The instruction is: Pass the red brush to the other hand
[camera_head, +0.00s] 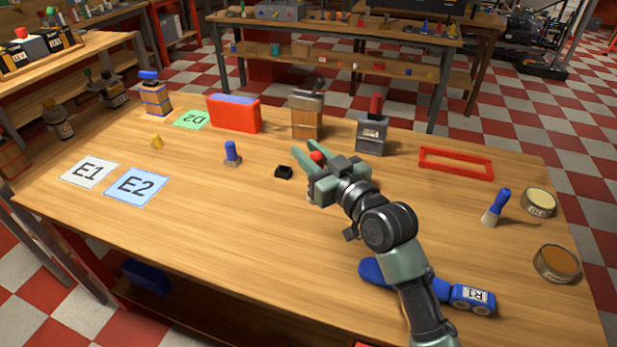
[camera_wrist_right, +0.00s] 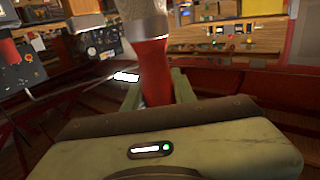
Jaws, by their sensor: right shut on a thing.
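The red brush is in my right gripper (camera_head: 312,158). In the head view only the red end of the brush (camera_head: 317,156) shows clearly between the green fingers; the gripper hides most of the rest. In the right wrist view the red handle (camera_wrist_right: 153,75) stands between the two fingers (camera_wrist_right: 155,92), with a pale metal collar beyond it. The gripper is over the middle of the wooden table (camera_head: 245,225). My left gripper is in neither view.
A blue-handled brush (camera_head: 496,207) stands at the right near two round tins (camera_head: 539,202). A red frame (camera_head: 455,163), a grey box (camera_head: 372,135) and a red bin (camera_head: 234,114) are along the back. Cards E1 (camera_head: 88,171) and E2 (camera_head: 136,186) lie left. The front left is clear.

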